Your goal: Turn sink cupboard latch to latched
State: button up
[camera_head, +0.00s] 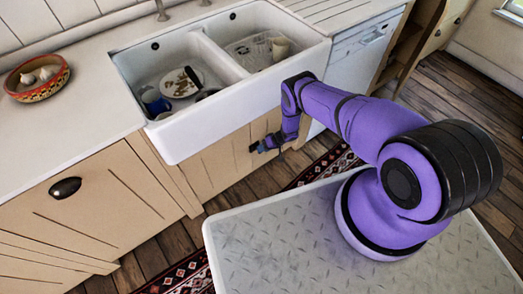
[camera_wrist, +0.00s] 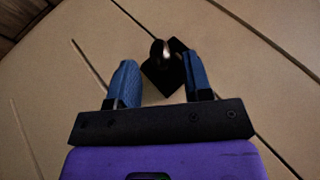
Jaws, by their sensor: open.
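The sink cupboard (camera_head: 214,165) is a cream panelled front below the white double sink. Its latch (camera_wrist: 165,68) shows in the wrist view as a dark diamond-shaped plate with a rounded, shiny knob. Whether it is latched cannot be told. My gripper (camera_head: 259,148) is low in front of the cupboard in the head view. In the wrist view my gripper (camera_wrist: 160,78) is open, with one blue finger on each side of the latch plate. Nothing is held between the fingers. I cannot tell whether a finger touches the latch. In the head view the latch is hidden at the gripper.
The white sink (camera_head: 225,105) juts out above my gripper and holds dishes. A white dishwasher (camera_head: 352,72) stands right of the cupboard. A drawer with a dark cup pull (camera_head: 65,188) is at left. A patterned rug (camera_head: 322,166) lies on the wooden floor.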

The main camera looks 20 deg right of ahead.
jog(key=shift+x, duration=0.95)
jog(key=shift+c, duration=0.4)
grip_shut()
jog(key=shift+a, duration=0.1)
jog(key=h, duration=0.3)
jog(key=shift+s+a+r+n+t, duration=0.1)
jog(key=shift+a+r+n+t, duration=0.05)
jog(key=shift+n+t, duration=0.25)
jog(key=shift+a+n+t+h, duration=0.2)
jog(key=shift+n+t+h, duration=0.25)
jog(key=shift+h, duration=1.45)
jog(key=shift+o, duration=0.4)
grip_release()
